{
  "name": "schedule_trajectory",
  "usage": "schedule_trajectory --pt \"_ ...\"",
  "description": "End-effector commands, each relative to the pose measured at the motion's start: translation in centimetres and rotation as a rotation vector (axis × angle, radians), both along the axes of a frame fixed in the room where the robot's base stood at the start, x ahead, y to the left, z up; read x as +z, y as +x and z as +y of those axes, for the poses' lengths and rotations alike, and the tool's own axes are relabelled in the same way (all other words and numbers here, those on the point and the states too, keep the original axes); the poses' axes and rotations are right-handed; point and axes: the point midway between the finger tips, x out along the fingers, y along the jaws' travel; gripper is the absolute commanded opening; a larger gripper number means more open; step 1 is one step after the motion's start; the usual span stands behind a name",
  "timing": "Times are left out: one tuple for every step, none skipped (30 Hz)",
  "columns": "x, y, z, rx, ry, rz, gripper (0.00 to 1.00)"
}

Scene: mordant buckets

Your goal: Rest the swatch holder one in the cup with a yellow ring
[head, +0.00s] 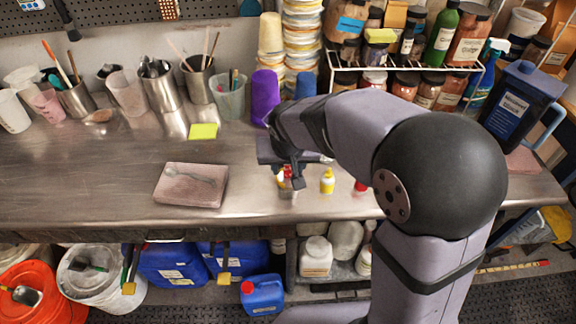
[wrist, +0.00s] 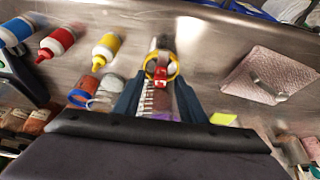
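A small grey metal cup (head: 288,193) stands near the bench's front edge, and in the wrist view the yellow ring (wrist: 147,70) shows around it. A small red piece (wrist: 160,76) sits inside the ring in that view; it looks like part of a swatch holder, whose lower part is hidden. My gripper (wrist: 160,84) is over the cup, its two dark fingers apart on either side of the red piece. I see gaps beside the red piece and no clear contact. In the head view my gripper (head: 291,181) partly covers the ring and red piece.
A yellow bottle (head: 327,181) and a red bottle (head: 361,187) stand right of the cup. A pinkish slab (head: 190,185) with a spoon-like tool lies left. A yellow-green note pad (head: 203,131) and a purple cup (head: 264,92) are behind. The bench between slab and cup is clear.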

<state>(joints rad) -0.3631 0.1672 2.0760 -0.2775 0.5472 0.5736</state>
Motion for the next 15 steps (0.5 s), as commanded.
schedule_trajectory --pt "0.0 0.0 0.0 0.0 0.0 0.0 0.38" --pt "0.0 0.0 0.0 0.0 0.0 0.0 0.38" --pt "0.0 0.0 0.0 0.0 0.0 0.0 0.38" --pt "0.0 0.0 0.0 0.0 0.0 0.0 0.38" --pt "0.0 0.0 0.0 0.0 0.0 0.0 0.38" --pt "0.1 0.0 0.0 0.0 0.0 0.0 0.38" --pt "0.1 0.0 0.0 0.0 0.0 -0.001 0.38" --pt "0.2 -0.1 0.0 0.0 0.0 -0.001 0.38" --pt "0.4 -0.1 0.0 -0.001 0.001 -0.002 0.38" --pt "0.6 -0.2 0.0 -0.001 0.001 -0.002 0.38" --pt "0.9 -0.3 0.0 -0.001 0.001 -0.003 0.38" --pt "1.3 -0.4 0.0 -0.001 0.001 -0.004 0.38" --pt "1.6 -0.6 0.1 0.001 0.002 -0.004 0.38" --pt "1.9 -0.7 0.0 0.0 0.001 -0.004 0.38" --pt "2.4 -0.9 0.1 0.001 0.002 -0.005 0.38"
